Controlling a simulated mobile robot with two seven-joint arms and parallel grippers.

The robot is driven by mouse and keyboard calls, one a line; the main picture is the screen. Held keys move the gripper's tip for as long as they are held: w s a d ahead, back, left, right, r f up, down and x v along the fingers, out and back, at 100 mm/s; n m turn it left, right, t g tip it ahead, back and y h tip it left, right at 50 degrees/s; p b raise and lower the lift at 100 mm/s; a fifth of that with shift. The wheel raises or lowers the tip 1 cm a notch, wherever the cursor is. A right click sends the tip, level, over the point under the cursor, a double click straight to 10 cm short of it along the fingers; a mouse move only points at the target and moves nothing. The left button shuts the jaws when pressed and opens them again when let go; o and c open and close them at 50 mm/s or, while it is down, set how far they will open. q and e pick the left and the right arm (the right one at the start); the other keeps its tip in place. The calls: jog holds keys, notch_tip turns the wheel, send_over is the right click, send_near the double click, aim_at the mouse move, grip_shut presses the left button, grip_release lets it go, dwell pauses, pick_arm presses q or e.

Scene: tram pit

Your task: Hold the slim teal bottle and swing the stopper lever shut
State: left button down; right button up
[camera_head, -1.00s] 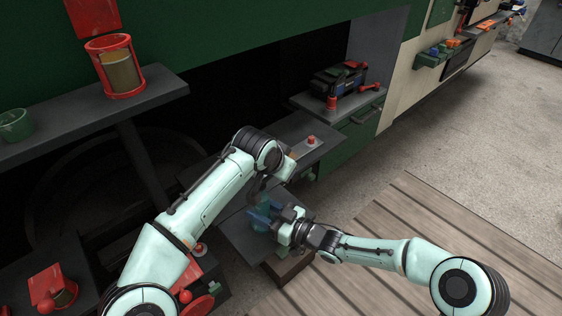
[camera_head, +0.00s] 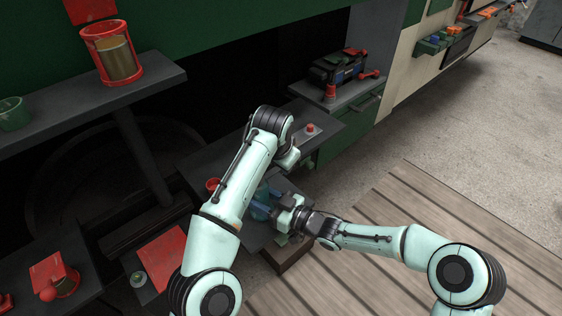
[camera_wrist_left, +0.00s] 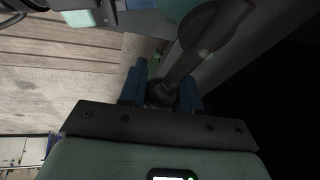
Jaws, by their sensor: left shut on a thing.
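My left arm reaches over from the left in the head view, and its own links hide its gripper there. In the left wrist view the blue fingers of my left gripper (camera_wrist_left: 161,92) are shut on the rounded dark end of a grey lever (camera_wrist_left: 212,42), which slants up to the right. My right gripper (camera_head: 268,203) comes in from the right, with blue fingers pointing left at a small teal shape (camera_head: 263,192), which seems to be the slim teal bottle. It is mostly covered, and I cannot tell whether the fingers close on it. The stopper is not clear.
A dark tray (camera_head: 254,233) lies under the grippers. A shelf (camera_head: 322,122) behind carries a red button, and a black toolbox (camera_head: 338,70) stands further back. A red-framed canister (camera_head: 112,55) and green cup (camera_head: 14,114) stand at upper left. Wooden decking (camera_head: 430,230) lies at right.

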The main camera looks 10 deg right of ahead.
pick_arm(q)
jog(key=shift+f, duration=0.15)
pick_arm(e)
jog(key=shift+f, duration=0.1)
pick_arm(q)
jog(key=c, duration=0.8)
grip_release()
jog(key=shift+s, duration=0.1)
jog(key=shift+v, duration=3.85)
pick_arm(e)
jog(key=o, duration=1.3)
jog(key=shift+o, duration=0.2)
jog(key=shift+d, duration=0.1)
